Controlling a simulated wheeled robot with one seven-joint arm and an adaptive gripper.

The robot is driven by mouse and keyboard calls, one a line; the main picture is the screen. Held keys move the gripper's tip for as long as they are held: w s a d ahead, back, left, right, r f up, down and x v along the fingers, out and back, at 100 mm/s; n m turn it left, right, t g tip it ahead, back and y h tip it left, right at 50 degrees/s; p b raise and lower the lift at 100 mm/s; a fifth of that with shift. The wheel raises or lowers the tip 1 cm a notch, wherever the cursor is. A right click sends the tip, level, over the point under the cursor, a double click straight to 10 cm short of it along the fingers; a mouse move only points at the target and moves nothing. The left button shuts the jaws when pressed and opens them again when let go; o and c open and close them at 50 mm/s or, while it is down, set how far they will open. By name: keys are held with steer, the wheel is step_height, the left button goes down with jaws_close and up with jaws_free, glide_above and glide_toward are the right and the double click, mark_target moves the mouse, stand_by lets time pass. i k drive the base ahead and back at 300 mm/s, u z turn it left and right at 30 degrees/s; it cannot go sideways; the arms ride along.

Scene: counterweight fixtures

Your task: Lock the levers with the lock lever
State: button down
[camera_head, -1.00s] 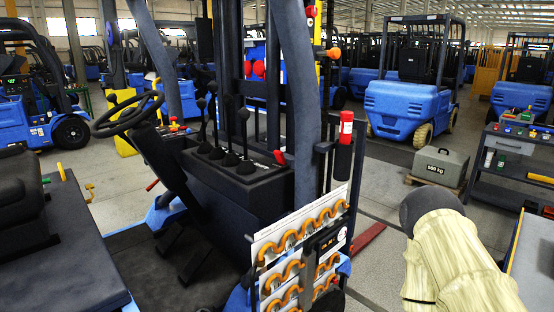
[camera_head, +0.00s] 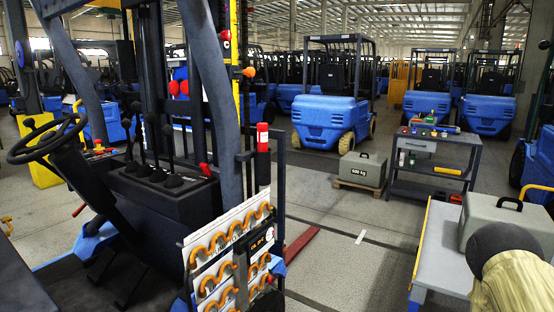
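Several black control levers (camera_head: 167,131) with round knobs stand upright in a row on the dark console (camera_head: 165,215) of the near forklift, left of centre. A small red-tipped handle (camera_head: 205,169) sticks up at the console's right end; it may be the lock lever, but no label shows. It looks apart from the black levers. A pale, dark-ended part of my arm (camera_head: 505,260) shows at the lower right, well away from the console. My gripper is not in view.
A steering wheel (camera_head: 45,138) stands left of the levers, and a dark upright post (camera_head: 215,90) rises beside the console. A rack of orange hooks (camera_head: 230,255) is in front. A grey bench (camera_head: 435,255), a 500 kg weight (camera_head: 362,169) and a tool cart (camera_head: 432,160) stand right. Open floor lies between.

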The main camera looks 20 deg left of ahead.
mark_target(207, 171)
steer(key=z, duration=0.75)
steer(key=i, duration=1.05)
steer(key=u, duration=1.95)
